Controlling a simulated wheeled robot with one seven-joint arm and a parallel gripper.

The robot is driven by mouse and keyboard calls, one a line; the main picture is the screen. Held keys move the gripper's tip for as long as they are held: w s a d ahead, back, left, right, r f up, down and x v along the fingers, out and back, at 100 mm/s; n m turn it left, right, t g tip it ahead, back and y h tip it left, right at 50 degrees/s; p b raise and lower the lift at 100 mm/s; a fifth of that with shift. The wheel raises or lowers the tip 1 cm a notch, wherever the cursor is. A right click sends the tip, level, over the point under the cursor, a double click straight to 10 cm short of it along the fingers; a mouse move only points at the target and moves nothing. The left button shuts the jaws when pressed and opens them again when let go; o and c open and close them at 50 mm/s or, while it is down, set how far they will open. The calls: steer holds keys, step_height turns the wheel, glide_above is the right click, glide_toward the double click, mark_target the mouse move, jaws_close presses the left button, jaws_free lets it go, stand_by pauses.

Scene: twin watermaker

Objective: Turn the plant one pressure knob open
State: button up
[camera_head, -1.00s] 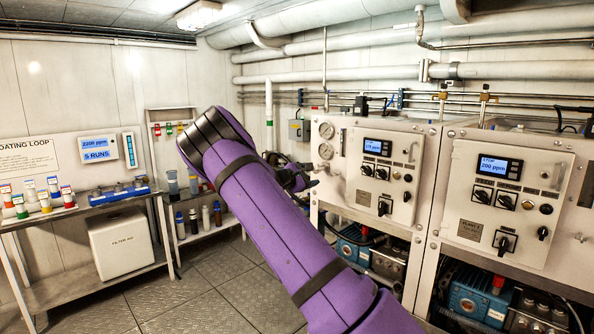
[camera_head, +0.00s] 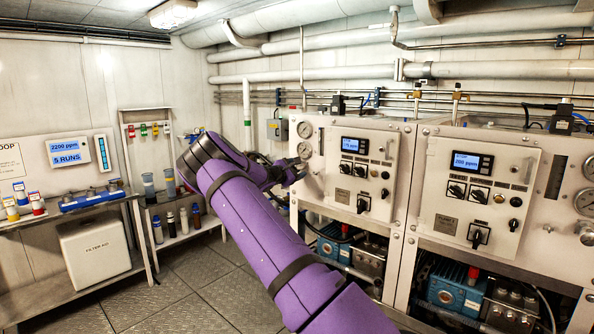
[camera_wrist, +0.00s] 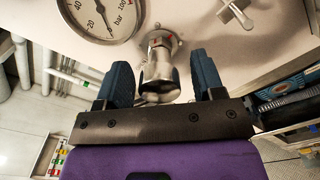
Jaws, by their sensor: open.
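The pressure knob (camera_wrist: 160,72) of plant one is a silver metal knob on a short stem with red marks at its base, seen in the wrist view. My gripper (camera_wrist: 160,80) is open, with one blue finger on each side of the knob. I cannot tell whether either finger touches it. In the head view my gripper (camera_head: 290,172) is at the left edge of the plant one panel (camera_head: 343,196), below two round gauges (camera_head: 305,130), and largely covers the knob.
A bar gauge (camera_wrist: 100,12) is close beside the knob in the wrist view, and a metal handle (camera_wrist: 237,14) is at upper right. The plant two panel (camera_head: 470,215) stands to the right. A shelf with bottles (camera_head: 184,220) and a bench are left. The floor between is clear.

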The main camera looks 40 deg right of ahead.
steer(key=shift+d, duration=0.35)
steer(key=c, duration=0.9)
